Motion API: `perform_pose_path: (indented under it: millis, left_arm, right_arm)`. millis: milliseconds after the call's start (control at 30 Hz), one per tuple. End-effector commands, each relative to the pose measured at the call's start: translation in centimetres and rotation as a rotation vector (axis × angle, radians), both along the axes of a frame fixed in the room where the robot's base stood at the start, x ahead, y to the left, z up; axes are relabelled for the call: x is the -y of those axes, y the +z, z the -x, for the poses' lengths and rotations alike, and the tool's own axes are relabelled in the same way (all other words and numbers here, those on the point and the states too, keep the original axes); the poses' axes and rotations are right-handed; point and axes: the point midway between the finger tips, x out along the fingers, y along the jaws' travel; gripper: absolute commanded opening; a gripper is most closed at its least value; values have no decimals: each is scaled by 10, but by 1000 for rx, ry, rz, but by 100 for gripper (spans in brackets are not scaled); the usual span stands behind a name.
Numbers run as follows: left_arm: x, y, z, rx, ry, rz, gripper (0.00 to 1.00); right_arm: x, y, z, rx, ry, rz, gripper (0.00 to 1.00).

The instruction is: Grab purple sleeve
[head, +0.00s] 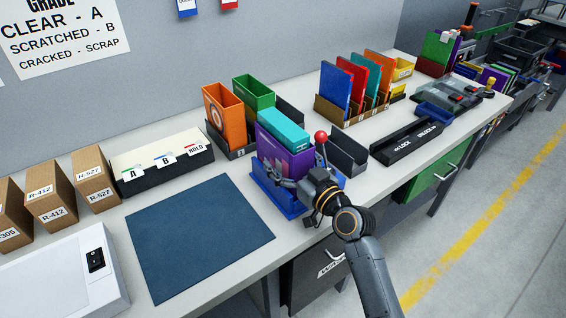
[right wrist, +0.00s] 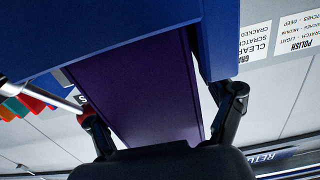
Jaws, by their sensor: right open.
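The purple sleeve (head: 284,158) stands upright in a blue bin (head: 262,182) on the bench, with a teal case (head: 284,128) showing at its top. My right gripper (head: 298,182) is open at the near side of the sleeve, with its fingers spread low by the bin. In the right wrist view the purple sleeve (right wrist: 140,95) fills the space between the two fingers (right wrist: 160,115), and blue surfaces border it above and at the right. I cannot tell whether the fingers touch it. My left gripper is not in view.
A red ball knob (head: 321,135) stands close beside my right gripper. Orange (head: 222,112) and green (head: 252,93) sleeves stand behind, and a sorter of colored cases (head: 355,88) is farther right. A black LOCK/UNLOCK bar (head: 412,141) lies right. The blue mat (head: 195,240) at left is clear.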

Motion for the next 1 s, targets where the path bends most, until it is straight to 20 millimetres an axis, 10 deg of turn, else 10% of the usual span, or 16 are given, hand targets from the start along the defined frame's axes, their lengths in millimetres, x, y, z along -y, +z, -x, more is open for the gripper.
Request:
perform_pose_path:
  millis: [233, 500, 1000]
  left_arm:
    - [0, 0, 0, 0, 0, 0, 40]
    - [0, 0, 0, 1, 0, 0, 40]
    - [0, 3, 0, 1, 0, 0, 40]
  right_arm:
    - [-1, 0, -2, -1, 0, -1, 82]
    - [-1, -1, -2, -1, 0, 1, 27]
    - [-1, 16, -2, 6, 1, -3, 26]
